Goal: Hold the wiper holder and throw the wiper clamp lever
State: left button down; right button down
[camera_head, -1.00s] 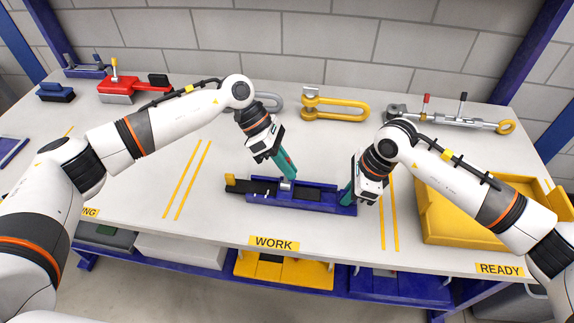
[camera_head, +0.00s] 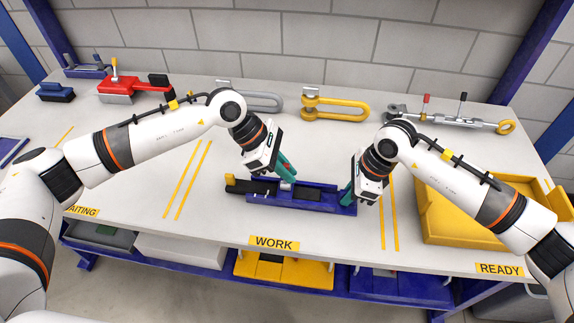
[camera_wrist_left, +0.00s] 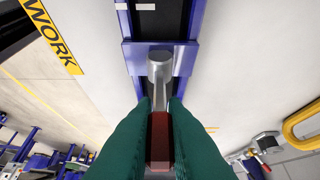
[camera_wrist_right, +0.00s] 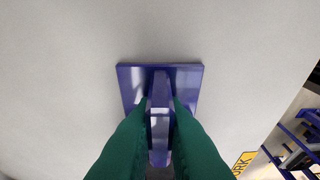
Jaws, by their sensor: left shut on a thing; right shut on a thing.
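The blue wiper holder (camera_head: 318,199) lies on the bench above the WORK label, with a black wiper strip (camera_head: 257,188) in it and a yellow piece (camera_head: 230,180) at its left end. My left gripper (camera_head: 290,178) is at the middle of the holder. In the left wrist view its green fingers are shut on the clamp lever (camera_wrist_left: 159,130), which has a red grip and a grey metal shank and head. My right gripper (camera_head: 347,193) is shut on the blue upright fin (camera_wrist_right: 160,125) at the holder's right end. The fingers partly hide the lever and the fin.
A yellow tray (camera_head: 448,234) stands at the right. Behind the holder are a grey shackle (camera_head: 262,103), a yellow shackle (camera_head: 345,108), a grey turnbuckle-like bar (camera_head: 450,120) and a red tool (camera_head: 118,94). The bench left of the holder is clear.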

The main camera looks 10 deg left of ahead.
dwell(0.3)
pick_arm(q)
jog(key=shift+s+t, duration=0.45)
jog(key=shift+t, duration=0.35)
jog(key=shift+m, duration=0.3)
jog(key=shift+s+f+t, duration=0.15)
jog(key=shift+s+t, duration=0.25)
jog(key=shift+t, duration=0.4)
jog(key=shift+s+a+m, duration=0.1)
jog(key=shift+m, duration=0.2)
jog(key=shift+s+f+t, duration=0.15)
jog(key=shift+s+t, duration=0.15)
jog(key=shift+t, duration=0.4)
jog(key=c, duration=1.4)
grip_release()
